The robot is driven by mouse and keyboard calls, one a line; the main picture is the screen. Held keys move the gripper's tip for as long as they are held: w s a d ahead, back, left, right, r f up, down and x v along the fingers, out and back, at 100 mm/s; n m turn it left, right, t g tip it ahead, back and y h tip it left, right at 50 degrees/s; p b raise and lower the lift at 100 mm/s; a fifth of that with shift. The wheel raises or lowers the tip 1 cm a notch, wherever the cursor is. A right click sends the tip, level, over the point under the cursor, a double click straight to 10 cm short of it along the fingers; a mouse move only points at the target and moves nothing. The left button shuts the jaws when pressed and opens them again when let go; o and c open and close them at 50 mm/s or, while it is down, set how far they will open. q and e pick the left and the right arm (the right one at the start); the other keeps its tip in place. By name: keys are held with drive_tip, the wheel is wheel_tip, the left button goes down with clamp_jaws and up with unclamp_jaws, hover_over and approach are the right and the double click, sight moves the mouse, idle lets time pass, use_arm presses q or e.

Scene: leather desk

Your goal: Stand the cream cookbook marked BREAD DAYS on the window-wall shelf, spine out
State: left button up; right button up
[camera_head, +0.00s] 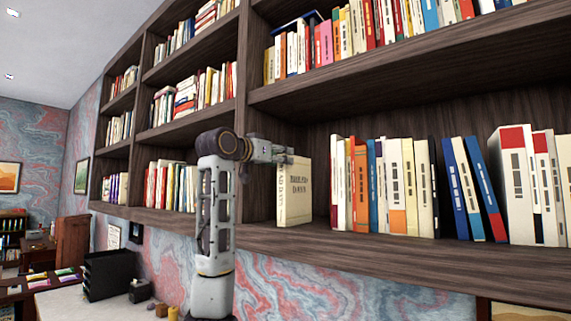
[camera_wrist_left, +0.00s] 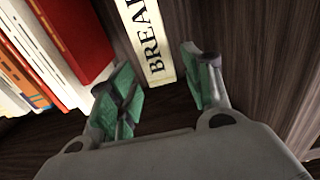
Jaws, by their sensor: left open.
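The cream cookbook (camera_head: 295,195) stands upright on the shelf board at the left end of the lower bay, near the upright divider. Dark BREAD DAYS lettering shows on its cover, and its lettered spine faces out. In the wrist view the cream spine (camera_wrist_left: 148,45) with the letters BREA shows beyond and between the green-padded fingers. My left gripper (camera_head: 282,157) is at the book's upper part in the head view. In the wrist view its fingers (camera_wrist_left: 163,88) are spread apart, with a gap beside the spine. My right gripper is not in view.
A row of books (camera_head: 385,185) stands to the right of the cookbook, with a narrow gap between. The shelf's front board (camera_head: 400,258) runs below. A wooden divider (camera_head: 257,120) is close on the left. Below are a black tray stack (camera_head: 108,275) and a pale counter.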

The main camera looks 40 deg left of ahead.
use_arm(q)
drive_tip(key=shift+s+d+b, duration=0.15)
drive_tip(key=shift+s+b, duration=0.15)
drive_tip(key=shift+s, duration=0.8)
drive_tip(key=shift+s+d+b, duration=0.1)
drive_tip(key=shift+s+b, duration=0.15)
drive_tip(key=shift+s, duration=0.8)
